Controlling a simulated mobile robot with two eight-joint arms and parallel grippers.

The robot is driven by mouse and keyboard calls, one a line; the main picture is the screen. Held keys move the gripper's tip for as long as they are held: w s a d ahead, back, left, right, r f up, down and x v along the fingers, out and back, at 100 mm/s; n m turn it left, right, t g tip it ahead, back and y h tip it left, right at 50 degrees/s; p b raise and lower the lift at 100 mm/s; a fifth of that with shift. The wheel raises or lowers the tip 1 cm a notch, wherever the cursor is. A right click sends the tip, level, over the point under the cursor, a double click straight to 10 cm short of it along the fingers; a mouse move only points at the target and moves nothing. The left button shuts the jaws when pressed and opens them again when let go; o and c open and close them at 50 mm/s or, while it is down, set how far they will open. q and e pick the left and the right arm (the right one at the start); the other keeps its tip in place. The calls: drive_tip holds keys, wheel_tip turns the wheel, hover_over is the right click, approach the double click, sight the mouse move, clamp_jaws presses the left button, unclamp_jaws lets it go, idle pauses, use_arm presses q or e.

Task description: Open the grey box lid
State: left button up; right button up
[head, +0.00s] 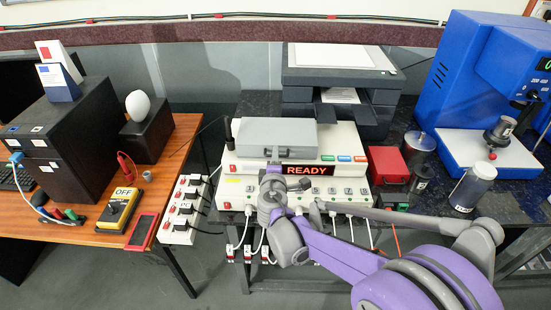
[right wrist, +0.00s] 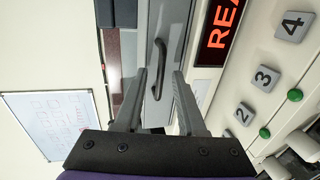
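The grey box (head: 277,134) sits shut on top of the white instrument with the READY display. In the right wrist view its front face (right wrist: 172,25) appears turned sideways, with a dark bar handle (right wrist: 160,66) on it. My right gripper (head: 274,160) is at the front of the box, and its arm hides part of the instrument below. In the right wrist view the two fingers of my right gripper (right wrist: 159,78) are apart, with the handle in the gap between their tips. I see no clear contact with the handle. My left gripper is not in view.
The READY display (head: 308,170) and numbered buttons (right wrist: 266,78) are close beside my right gripper. A printer (head: 338,85) stands behind the box. A red box (head: 388,164) and metal cylinders (head: 420,146) stand to the right. A white power strip (head: 185,208) is to the left.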

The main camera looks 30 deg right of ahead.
clamp_jaws()
idle(1.3)
